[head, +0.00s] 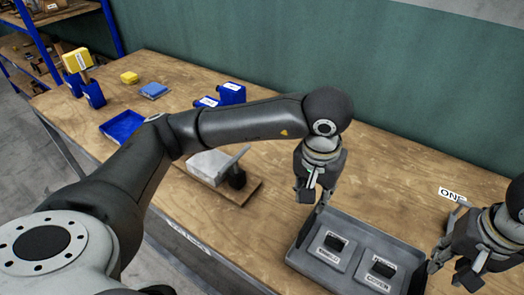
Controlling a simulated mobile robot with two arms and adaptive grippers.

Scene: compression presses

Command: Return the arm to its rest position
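My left arm reaches in from the left across the table. Its gripper (314,197) points down just behind the grey tray, fingers apart with nothing seen between them. My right gripper (450,272) is at the right edge, beside the tray's right end. Its fingers are apart and I see nothing held. The grey tray (296,250) lies on the wooden table (390,170) and holds two grey square pieces (330,250) with dark centres and labels.
A press with a grey lever (215,165) on a wooden board stands below my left forearm. A sign "ONE" (452,194) stands at the right. A green wall (250,45) bounds the back.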

